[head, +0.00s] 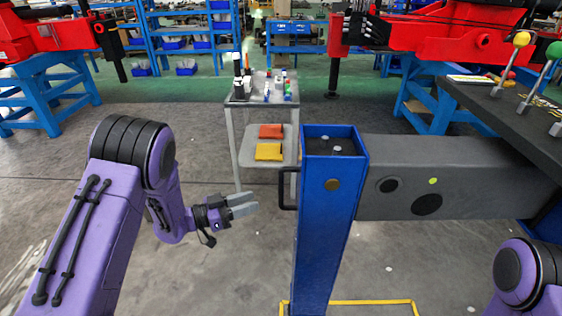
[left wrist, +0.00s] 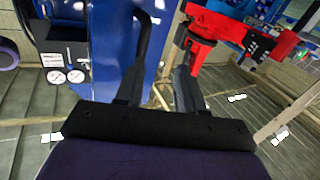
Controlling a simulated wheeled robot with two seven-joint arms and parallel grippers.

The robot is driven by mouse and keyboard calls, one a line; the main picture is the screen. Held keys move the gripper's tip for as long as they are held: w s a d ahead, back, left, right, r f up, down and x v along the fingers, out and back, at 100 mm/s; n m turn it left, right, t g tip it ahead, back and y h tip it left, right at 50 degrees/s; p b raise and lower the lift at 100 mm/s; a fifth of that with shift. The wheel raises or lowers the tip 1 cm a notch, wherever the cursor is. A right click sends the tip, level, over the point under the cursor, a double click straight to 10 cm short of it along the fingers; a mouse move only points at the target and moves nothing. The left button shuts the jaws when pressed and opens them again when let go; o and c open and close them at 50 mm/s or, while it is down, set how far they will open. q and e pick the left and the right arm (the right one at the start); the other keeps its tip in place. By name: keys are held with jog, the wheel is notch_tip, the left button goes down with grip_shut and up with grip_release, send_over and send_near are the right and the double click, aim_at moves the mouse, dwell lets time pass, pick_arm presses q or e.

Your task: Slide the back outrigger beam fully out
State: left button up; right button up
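The grey outrigger beam (head: 465,165) runs level from the right to a blue upright leg (head: 323,240) at its outer end. A black handle (head: 284,188) sticks out from the leg's left side. My left gripper (head: 250,204) is left of the handle and apart from it, with its fingers pointing toward it. In the left wrist view the two fingers (left wrist: 160,92) stand apart with nothing held between them. The handle (left wrist: 148,40) and blue leg (left wrist: 112,40) show ahead of them there. My right arm shows only at the lower right; its gripper is out of view.
A grey trolley (head: 238,135) with red and yellow items stands behind the leg. A dark console (head: 515,110) with ball-topped levers is at the right. A yellow floor outline (head: 372,302) surrounds the leg's foot. The floor left of the leg is clear.

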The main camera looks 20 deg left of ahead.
pick_arm(q)
notch_tip(320, 180, up, 6)
jog(key=r+m+g+h, duration=0.1)
jog(key=m+g+h, duration=0.1)
jog(key=m+g, duration=0.15)
jog(key=p, duration=0.4)
send_over(281, 203)
jog(key=shift+w+a+m+h, duration=0.2)
jog(key=shift+a+m+h, duration=0.1)
jog(key=shift+a, duration=0.1)
jog(key=shift+w+d+f, duration=0.1)
jog(key=shift+w+d, duration=0.1)
jog(key=shift+d, duration=0.05)
pick_arm(e)
notch_tip(281, 203, up, 6)
jog(key=shift+f, duration=0.25)
pick_arm(q)
grip_shut()
jog(key=shift+f, duration=0.1)
